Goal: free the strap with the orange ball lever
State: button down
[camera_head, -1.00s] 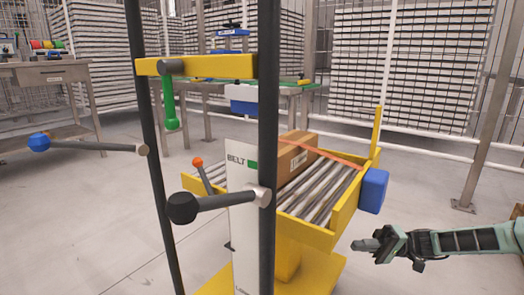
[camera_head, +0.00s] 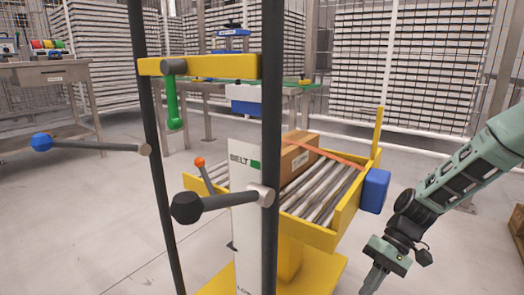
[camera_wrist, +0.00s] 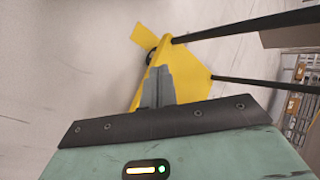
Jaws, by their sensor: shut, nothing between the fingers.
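The orange ball lever (camera_head: 199,163) stands tilted at the left of the yellow roller stand, behind the dark frame. An orange strap (camera_head: 334,155) runs across the brown box (camera_head: 299,156) on the rollers to the right side. A blue block (camera_head: 375,190) sits at the strap's right end. My gripper (camera_head: 372,284) is at the lower right, apart from the stand, pointing down, its tips near the bottom edge. In the wrist view my gripper (camera_wrist: 157,85) shows its fingers together and empty, with yellow stand parts beyond.
Two dark posts carry a yellow crossbar (camera_head: 215,66), a green handle (camera_head: 173,105), a black ball lever (camera_head: 188,207) and a blue ball lever (camera_head: 42,142). A white sign (camera_head: 245,220) partly hides the rollers. A workbench (camera_head: 50,76) is at left. Floor between my gripper and the stand is clear.

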jog(key=s+d+r+m+t+h, duration=0.3)
jog(key=s+d+r+t+h, duration=0.45)
jog(key=r, duration=0.45)
jog(key=s+a+r+n+g+y+p, duration=0.1)
jog(key=s+a+r+n+g+p, duration=0.2)
jog(key=s+a+r+n+p, duration=0.95)
jog(key=a+r+m+p, duration=0.2)
jog(key=r+p, duration=1.7)
jog(key=r, duration=0.1)
jog(key=s+a+r+m+p, duration=0.1)
jog(key=a+r+m+p, duration=0.1)
jog(key=r+p, duration=1.8)
jog(key=shift+s+a+r+m, duration=0.25)
jog(key=shift+a+r+m, duration=0.2)
jog(key=shift+r, duration=0.3)
